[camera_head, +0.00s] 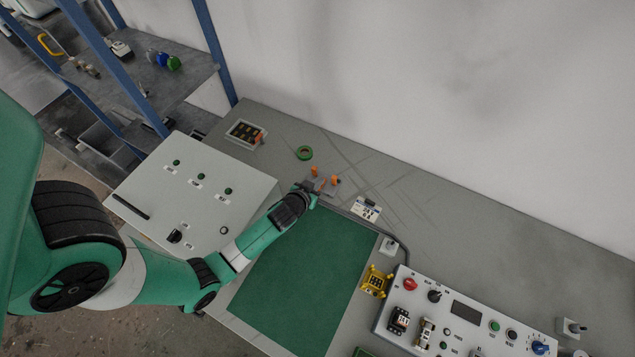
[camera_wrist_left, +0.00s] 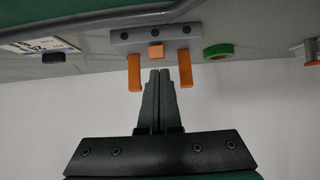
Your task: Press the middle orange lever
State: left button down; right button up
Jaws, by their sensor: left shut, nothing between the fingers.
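A grey lever block (camera_wrist_left: 125,37) with three orange levers stands on the workbench; it also shows in the head view (camera_head: 334,191). In the left wrist view the middle orange lever (camera_wrist_left: 155,50) looks short and stubby, at a different angle from the long left-hand lever (camera_wrist_left: 134,73) and right-hand lever (camera_wrist_left: 185,70). My left gripper (camera_wrist_left: 159,73) is shut and empty, its fingertips in line with the middle lever and between the outer two. Whether the tips touch the middle lever cannot be told. In the head view my left gripper (camera_head: 311,194) is at the block and partly hides it.
A green tape roll (camera_head: 304,153) lies beyond the block. A grey sloped panel (camera_head: 150,180) is left of my arm, a green mat (camera_head: 310,280) is in front. A small label box (camera_head: 366,209) and a control box (camera_head: 460,318) stand to the right. A wall rises behind.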

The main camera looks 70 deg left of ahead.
pick_arm(q)
jog(key=shift+r, duration=0.1)
jog(key=shift+r+p, duration=0.4)
jog(key=shift+p, duration=0.05)
jog(key=r+p, duration=0.3)
jog(key=shift+w+a+r, duration=0.15)
jog(key=shift+w+r, duration=0.05)
jog(key=s+d, duration=0.2)
jog(key=s+d+f+b, duration=0.1)
jog(key=s, duration=0.1)
jog(key=s+d+f+b, duration=0.1)
jog(key=s+d, duration=0.1)
jog(key=shift+s+d+f, duration=0.1)
jog(key=shift+d+f, duration=0.1)
jog(key=shift+d, duration=0.15)
jog(key=shift+s+d, duration=0.4)
jog(key=shift+s, duration=0.1)
